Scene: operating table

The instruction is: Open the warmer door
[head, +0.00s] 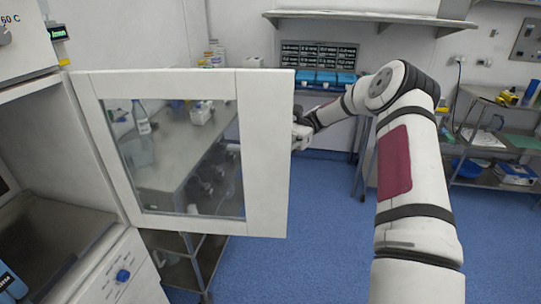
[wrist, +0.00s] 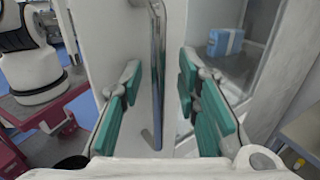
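The warmer door (head: 265,150), a white frame around a glass pane (head: 185,160), stands swung out from the white warmer cabinet (head: 75,235) at the left in the head view. My gripper (head: 302,132) is at the door's free right edge, partly hidden behind it. In the wrist view, its teal-padded fingers (wrist: 158,80) are spread apart. The metal bar handle (wrist: 157,60) stands between them, with gaps on both sides. The door's white frame (wrist: 105,30) fills the upper middle there. Contact between fingers and door cannot be made out.
Blue bins (head: 325,77) sit on a bench behind the door. A metal cart (head: 490,150) with items stands at the right, and a wall shelf (head: 370,17) hangs above. The blue floor (head: 310,220) between door and arm is clear.

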